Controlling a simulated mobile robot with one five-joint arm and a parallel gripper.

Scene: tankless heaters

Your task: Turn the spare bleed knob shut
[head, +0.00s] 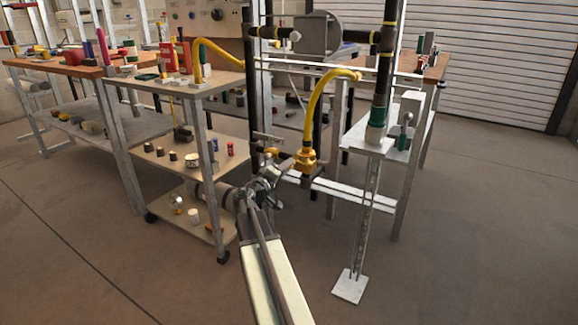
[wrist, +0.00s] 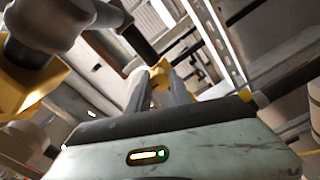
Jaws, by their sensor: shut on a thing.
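My gripper (head: 268,163) is at the front of the pipe stand, left of a brass-yellow valve body (head: 305,159). In the wrist view my two grey fingers (wrist: 160,88) reach up and are closed on a small yellow-brass piece, which looks like the bleed knob (wrist: 158,74). Most of this knob is hidden between the fingers, and its turned angle cannot be told. In the head view a small yellow bit shows at my fingertips, too small to make out clearly.
A yellow hose (head: 315,100) rises from the valve body. A dark vertical pipe (head: 382,75) stands to the right. A wheeled shelf cart (head: 165,92) with cans and small parts stands close on the left. The floor (head: 430,270) at front right is clear.

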